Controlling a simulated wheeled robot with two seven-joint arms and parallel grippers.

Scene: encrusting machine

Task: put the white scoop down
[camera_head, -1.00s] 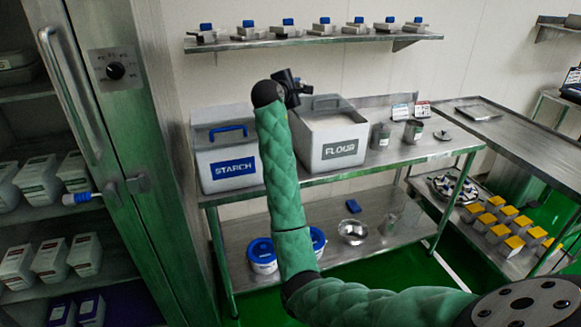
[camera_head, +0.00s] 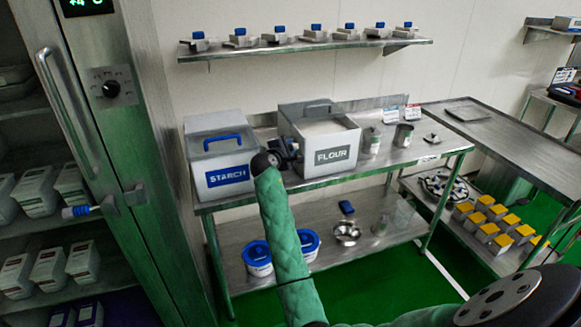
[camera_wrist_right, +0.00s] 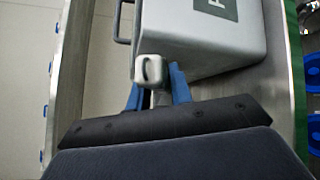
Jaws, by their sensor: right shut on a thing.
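My right gripper (camera_head: 284,152) is in front of the gap between the STARCH bin and the FLOUR bin in the head view. In the right wrist view its two blue fingers (camera_wrist_right: 157,84) are shut on the white scoop (camera_wrist_right: 151,68), of which only a small pale end shows. The rest of the scoop is hidden, and I cannot make it out in the head view. The scoop's end overlaps the grey-white FLOUR bin (camera_wrist_right: 205,40) in the right wrist view; I cannot tell whether they touch. My left gripper is not in view.
The steel table (camera_head: 420,155) carries the STARCH bin (camera_head: 215,150), the FLOUR bin (camera_head: 340,135) and metal cups (camera_head: 403,135). Its lower shelf holds blue-lidded tubs (camera_head: 257,255) and a bowl (camera_head: 346,233). A cabinet (camera_head: 130,80) stands at the left. The table's right part has free room.

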